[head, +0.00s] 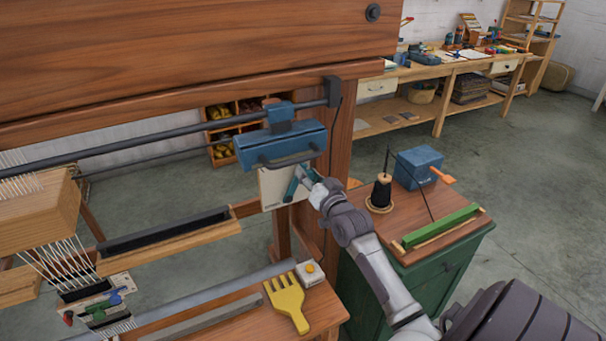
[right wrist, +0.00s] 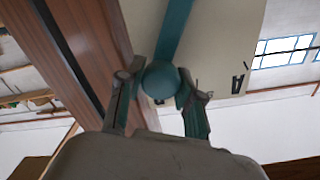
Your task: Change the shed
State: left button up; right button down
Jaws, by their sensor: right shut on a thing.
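The loom's teal lever (head: 291,189) stands tilted in front of a cream plate (head: 268,185), under a blue housing (head: 283,148) on a dark rail. My right gripper (head: 309,182) is at the lever. In the right wrist view the teal lever (right wrist: 174,32) ends in a round knob (right wrist: 161,82). The fingers of my right gripper (right wrist: 160,98) are on both sides of this knob, shut on it. The cream plate (right wrist: 225,42) behind it bears a dark letter A. The warp threads (head: 62,262) show at the left. My left gripper is not in view.
A wooden loom post (head: 334,165) stands close beside my right gripper. A green cabinet (head: 405,290) at the right carries a black thread cone (head: 381,191), a blue box (head: 418,167) and a green bar (head: 440,226). A yellow comb (head: 287,301) lies on the front bench.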

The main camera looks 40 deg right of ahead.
jog(key=shift+d+f+m, duration=0.1)
jog(key=shift+d+m, duration=0.2)
dwell(0.4)
jog(key=c, duration=0.7)
grip_release()
jog(key=shift+c, duration=0.2)
jog(key=shift+s, duration=0.15)
jog(key=v, duration=1.1)
jog(key=shift+s+a, duration=0.2)
jog(key=shift+s, duration=0.2)
